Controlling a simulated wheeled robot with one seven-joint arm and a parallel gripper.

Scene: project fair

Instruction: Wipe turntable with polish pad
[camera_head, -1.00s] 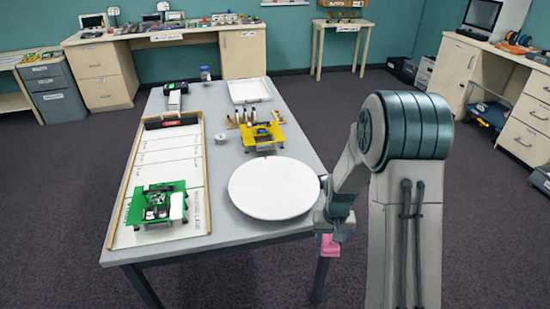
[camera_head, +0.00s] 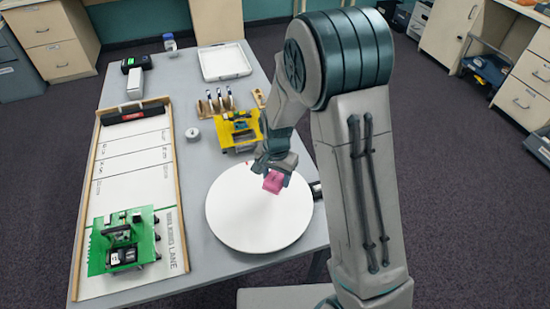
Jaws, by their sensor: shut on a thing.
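The turntable (camera_head: 252,218) is a round white disc on the grey table, near its right front corner. My gripper (camera_head: 274,176) is over the far right part of the disc. It is shut on a pink polish pad (camera_head: 275,182), which hangs below the fingers. I cannot tell from this view whether the pad touches the disc or is just above it. My gripper and arm hide part of the disc's far right edge.
A yellow stand (camera_head: 238,132) sits just behind the turntable. A green board model (camera_head: 124,241) stands on the white lane board (camera_head: 135,165) at left. A white tray (camera_head: 225,62) and a small grey cylinder (camera_head: 193,134) are farther back. A dark object (camera_head: 317,190) lies right of the disc.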

